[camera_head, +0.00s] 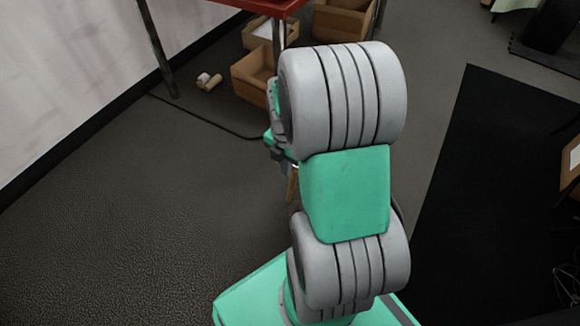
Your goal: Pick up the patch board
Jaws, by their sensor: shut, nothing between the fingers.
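I cannot make out a patch board in the head view. My arm fills the middle of the picture, and its green and grey links hide the floor behind them. A small grey and green end part of my arm, my gripper (281,158), shows at the left edge of the upper link. It is mostly hidden, and its fingers are hard to make out. It looks shut, with nothing seen in it. A narrow brown thing (292,186) shows just below it, partly behind my arm; I cannot tell what it is.
A red-topped table (262,5) stands at the back. An open brown box (252,78) and other boxes lie under or near it, with a small roll (209,81) beside. A black mat (485,190) lies at right.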

